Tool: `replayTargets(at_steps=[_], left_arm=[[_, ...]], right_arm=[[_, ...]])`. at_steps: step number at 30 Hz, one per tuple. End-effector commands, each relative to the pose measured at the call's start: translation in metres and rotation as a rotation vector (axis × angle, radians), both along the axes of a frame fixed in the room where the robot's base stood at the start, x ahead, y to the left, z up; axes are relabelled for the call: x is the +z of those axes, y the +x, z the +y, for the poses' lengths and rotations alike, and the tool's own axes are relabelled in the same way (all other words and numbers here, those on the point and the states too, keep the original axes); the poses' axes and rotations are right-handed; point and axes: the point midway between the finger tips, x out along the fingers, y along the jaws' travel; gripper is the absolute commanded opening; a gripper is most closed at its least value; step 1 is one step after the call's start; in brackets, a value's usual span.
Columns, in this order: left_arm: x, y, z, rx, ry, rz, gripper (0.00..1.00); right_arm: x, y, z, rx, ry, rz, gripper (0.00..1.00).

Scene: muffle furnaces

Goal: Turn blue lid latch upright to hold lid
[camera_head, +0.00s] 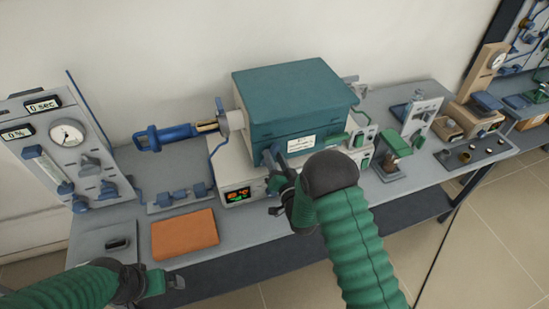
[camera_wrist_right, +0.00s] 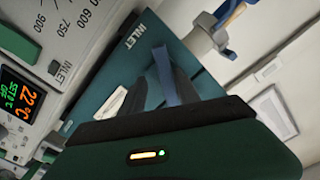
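The teal furnace (camera_head: 292,95) stands mid-bench with a white label on its front. A blue latch (camera_head: 268,156) is on its lower front, left of the label. It also shows in the right wrist view (camera_wrist_right: 165,70), tilted against the teal front. My right gripper (camera_head: 274,183) is just below and in front of the latch. In the right wrist view its two dark fingers (camera_wrist_right: 160,88) stand apart, with the latch between them; firm contact on both sides is not visible. My left gripper (camera_head: 172,283) is low at the bench's front left, away from the furnace; its finger gap is unclear.
A blue handle (camera_head: 165,136) sticks out left of the furnace. The base has a lit display (camera_head: 238,194). An orange block (camera_head: 184,234) lies front left, and a gauge panel (camera_head: 65,150) stands far left. Small instruments (camera_head: 398,145) fill the right side.

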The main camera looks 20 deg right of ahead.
Motion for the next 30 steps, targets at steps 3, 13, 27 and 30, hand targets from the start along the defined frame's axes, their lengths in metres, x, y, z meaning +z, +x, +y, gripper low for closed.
replayTargets(at_steps=[3, 13, 27, 30], left_arm=[[0.000, 0.000, 0.000, 0.000, 0.000, 0.000, 1.00], [0.000, 0.000, 0.000, 0.001, 0.000, 0.000, 1.00], [-0.009, 0.000, 0.000, 0.001, 0.000, 0.000, 1.00], [-0.014, 0.000, 0.000, 0.001, 0.000, 0.000, 1.00]], right_arm=[[0.001, 0.000, 0.002, 0.001, -0.001, -0.001, 0.29], [0.000, -0.001, 0.002, 0.004, 0.001, 0.000, 0.00], [-0.002, -0.001, 0.001, 0.001, -0.082, -0.003, 0.00], [-0.003, -0.001, 0.001, 0.002, -0.143, -0.006, 0.00]])
